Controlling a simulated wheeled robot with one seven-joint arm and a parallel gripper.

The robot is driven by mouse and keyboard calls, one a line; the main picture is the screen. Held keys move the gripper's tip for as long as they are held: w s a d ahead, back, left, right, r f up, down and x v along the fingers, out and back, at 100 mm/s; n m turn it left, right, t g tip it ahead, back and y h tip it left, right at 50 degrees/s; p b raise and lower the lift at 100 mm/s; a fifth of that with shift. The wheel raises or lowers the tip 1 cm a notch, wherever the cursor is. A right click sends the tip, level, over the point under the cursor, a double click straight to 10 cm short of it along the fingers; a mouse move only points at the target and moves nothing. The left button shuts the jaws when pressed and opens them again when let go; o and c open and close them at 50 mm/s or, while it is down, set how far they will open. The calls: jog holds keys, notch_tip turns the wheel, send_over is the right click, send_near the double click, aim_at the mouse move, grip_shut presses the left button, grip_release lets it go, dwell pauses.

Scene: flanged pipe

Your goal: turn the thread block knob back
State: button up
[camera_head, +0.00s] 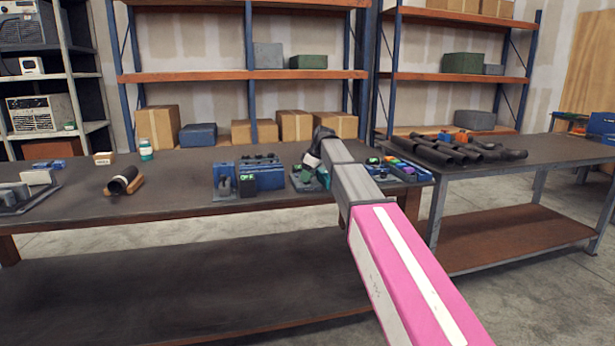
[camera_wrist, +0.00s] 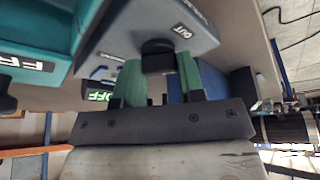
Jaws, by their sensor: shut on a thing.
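In the wrist view a black knob (camera_wrist: 158,55) sits on a grey-blue block (camera_wrist: 180,25) with the label "CUT" beside it. My gripper (camera_wrist: 158,70) has its two green fingers on either side of the knob, shut on it. The view looks upside down, and the knob's pointer or mark cannot be made out. In the head view my gripper (camera_head: 309,168) is low over the bench, right of the blue devices, and my own arm partly covers it. The knob is too small or hidden to tell there.
In the wrist view a teal block (camera_wrist: 35,60) with partly visible lettering stands close on the left, near a lit "OFF" sign (camera_wrist: 97,96). In the head view blue devices (camera_head: 258,175) stand left of my gripper. Black pipes (camera_head: 455,150) lie on the right bench.

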jog(key=o, duration=0.9)
jog(key=shift+o, duration=0.2)
jog(key=v, duration=1)
jog(key=shift+d+r, duration=0.15)
jog(key=shift+r, duration=0.2)
